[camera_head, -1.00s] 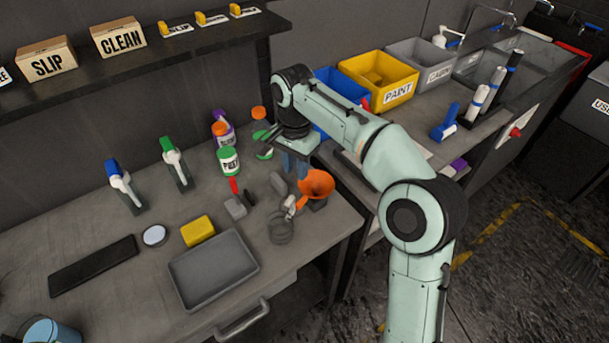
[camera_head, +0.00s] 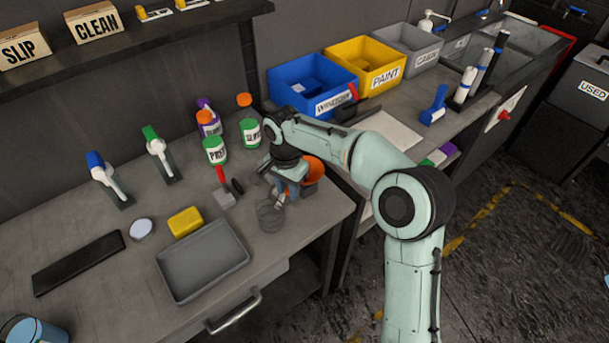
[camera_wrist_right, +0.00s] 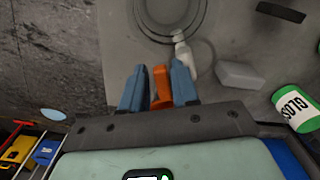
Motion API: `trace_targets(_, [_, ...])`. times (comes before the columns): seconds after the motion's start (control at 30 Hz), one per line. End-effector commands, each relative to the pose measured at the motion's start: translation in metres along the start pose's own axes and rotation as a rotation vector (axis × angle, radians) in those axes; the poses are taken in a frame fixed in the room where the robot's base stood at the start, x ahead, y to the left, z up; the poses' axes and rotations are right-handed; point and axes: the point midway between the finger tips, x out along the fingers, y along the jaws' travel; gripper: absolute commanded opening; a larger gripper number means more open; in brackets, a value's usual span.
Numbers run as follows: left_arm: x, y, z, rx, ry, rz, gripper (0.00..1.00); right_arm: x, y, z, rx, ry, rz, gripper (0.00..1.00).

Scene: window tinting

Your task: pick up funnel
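The orange funnel (camera_head: 314,171) is at the right end of the workbench, partly hidden behind my right gripper in the head view. My right gripper (camera_head: 283,192) is low over the bench, pointing down beside the funnel. In the right wrist view an orange part of the funnel (camera_wrist_right: 161,84) stands between the two blue fingers of the right gripper (camera_wrist_right: 159,80). The fingers are apart on either side of it, with narrow gaps showing; firm contact does not show. The rest of the funnel is hidden in that view. My left gripper is out of view.
The side bench holds blue (camera_head: 310,84) and yellow bins (camera_head: 365,66).

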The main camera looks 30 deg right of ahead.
Motion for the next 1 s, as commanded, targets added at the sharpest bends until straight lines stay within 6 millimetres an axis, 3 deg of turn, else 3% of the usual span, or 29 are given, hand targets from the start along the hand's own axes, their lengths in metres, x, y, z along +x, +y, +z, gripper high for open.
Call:
trace_targets(0.2, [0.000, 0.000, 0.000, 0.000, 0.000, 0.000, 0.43, 0.000, -0.001, 0.000, 0.000, 0.000, -0.001, 0.30])
trace_targets(0.3, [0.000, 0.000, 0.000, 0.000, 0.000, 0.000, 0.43, 0.000, -0.001, 0.000, 0.000, 0.000, -0.001, 0.00])
trace_targets(0.73, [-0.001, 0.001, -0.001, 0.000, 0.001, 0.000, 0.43, -0.005, -0.001, 0.000, 0.000, 0.001, -0.003, 0.00])
trace_targets(1.0, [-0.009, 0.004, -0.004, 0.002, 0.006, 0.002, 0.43, -0.040, -0.002, 0.000, 0.000, 0.002, -0.007, 0.00])
